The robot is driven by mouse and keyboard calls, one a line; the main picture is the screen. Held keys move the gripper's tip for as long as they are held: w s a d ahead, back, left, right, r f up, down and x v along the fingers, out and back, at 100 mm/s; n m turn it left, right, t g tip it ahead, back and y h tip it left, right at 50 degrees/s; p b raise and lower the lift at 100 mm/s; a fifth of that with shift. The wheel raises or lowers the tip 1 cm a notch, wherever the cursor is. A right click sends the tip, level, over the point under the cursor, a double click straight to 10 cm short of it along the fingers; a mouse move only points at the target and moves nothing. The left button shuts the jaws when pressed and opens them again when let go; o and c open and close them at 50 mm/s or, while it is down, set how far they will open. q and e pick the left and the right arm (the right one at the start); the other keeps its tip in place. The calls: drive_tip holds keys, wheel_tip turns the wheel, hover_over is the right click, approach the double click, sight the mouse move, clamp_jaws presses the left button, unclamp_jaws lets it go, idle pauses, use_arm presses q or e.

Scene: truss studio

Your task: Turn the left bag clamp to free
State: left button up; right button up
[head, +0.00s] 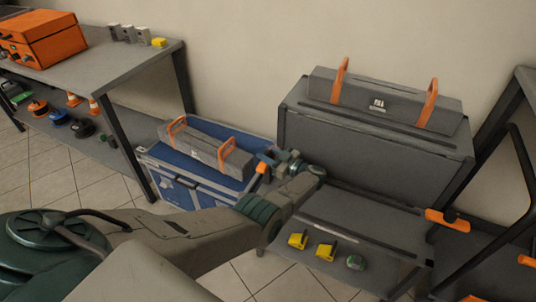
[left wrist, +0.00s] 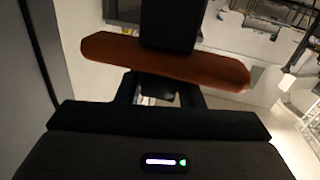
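The left bag clamp's orange lever (head: 263,167) shows in the head view just right of the blue case. My left gripper (head: 271,158) is right at it. In the left wrist view, the orange lever (left wrist: 215,70) lies crosswise at the fingertips of my left gripper (left wrist: 163,88), with a dark block (left wrist: 168,25) at its middle. A gap shows between the finger bases, but the lever and block hide the tips, so I cannot tell whether they grip. The right clamp's orange lever (head: 448,220) sits at the rack's right side. My right gripper is not in view.
A grey bag with orange handles (head: 205,145) lies on a blue case (head: 185,185). Another grey bag (head: 385,100) sits on a large grey case (head: 370,140). A lower shelf holds yellow items (head: 298,240). A bench (head: 90,75) stands at left, and a dark frame (head: 500,215) at right.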

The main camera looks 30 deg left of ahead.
sight(272, 157)
use_arm(q)
drive_tip(key=o, duration=0.3)
drive_tip(key=shift+s+f, duration=0.2)
drive_tip(key=shift+f, duration=0.1)
drive_tip(key=shift+o, duration=0.5)
drive_tip(key=shift+r, duration=0.1)
drive_tip(key=shift+w, duration=0.15)
drive_tip(key=d, duration=0.4)
drive_tip(key=shift+s+d, duration=0.2)
drive_tip(key=shift+d, duration=0.1)
drive_tip(key=d+b, duration=0.1)
drive_tip(key=d, duration=0.5)
drive_tip(key=shift+s, duration=0.25)
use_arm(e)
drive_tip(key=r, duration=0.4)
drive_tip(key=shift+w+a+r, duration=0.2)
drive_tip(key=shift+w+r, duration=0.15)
